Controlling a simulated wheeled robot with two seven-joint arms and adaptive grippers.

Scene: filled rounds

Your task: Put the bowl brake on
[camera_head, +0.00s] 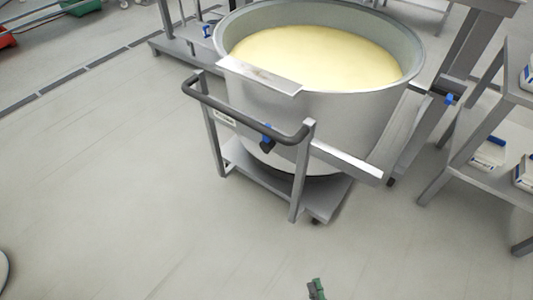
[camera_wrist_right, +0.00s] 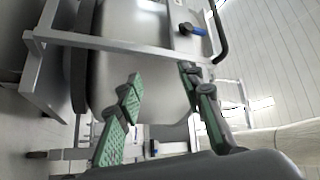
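The big steel bowl (camera_head: 335,105), filled with pale yellow dough or batter, stands on a wheeled steel trolley (camera_head: 250,180) with a dark push handle (camera_head: 245,118). A small lever with a blue part (camera_head: 266,138), which looks like the brake, sits below the handle on the bowl's front. It shows in the right wrist view as a blue-tipped lever (camera_wrist_right: 190,29). My right gripper (camera_head: 316,289) is low at the bottom edge, well apart from the trolley. Its green-padded fingers (camera_wrist_right: 160,95) are spread with nothing between them. My left gripper is not in view.
A steel rack (camera_head: 455,160) with white and blue containers (camera_head: 488,153) stands close on the right. Steel machine frames with another blue part (camera_head: 449,98) stand beside and behind the bowl. The floor (camera_head: 110,190) in front and left is clear.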

